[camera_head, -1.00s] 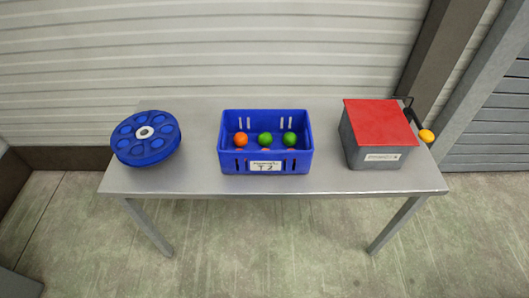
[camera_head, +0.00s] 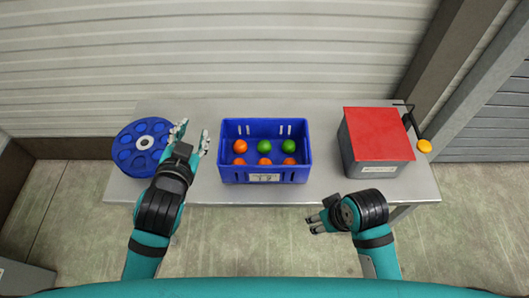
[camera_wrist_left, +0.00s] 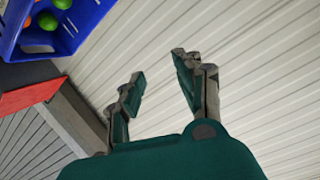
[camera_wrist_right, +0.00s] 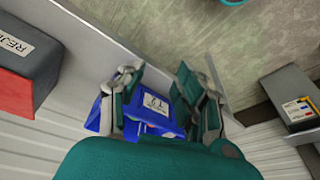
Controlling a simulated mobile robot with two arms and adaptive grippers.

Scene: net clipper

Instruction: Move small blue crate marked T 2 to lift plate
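The small blue crate (camera_head: 238,174) marked T 2 stands upright in the middle of the grey table and holds several orange and green balls. It also shows at the upper left of the left wrist view (camera_wrist_left: 14,45) and beyond the fingers in the right wrist view (camera_wrist_right: 148,113). My left gripper (camera_head: 191,133) is open and empty, above the table between the blue wheel and the crate's left side. My right gripper (camera_head: 316,221) is open and empty, in front of the table's front edge, right of the crate. I cannot make out a lift plate.
The blue wheel (camera_head: 128,157) lies on the left of the table (camera_head: 225,197). A grey box with a red top (camera_head: 375,130) stands at the right, beside a crank with a yellow knob (camera_head: 424,146). A ribbed wall is behind. A grey labelled box (camera_wrist_right: 292,95) stands on the floor.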

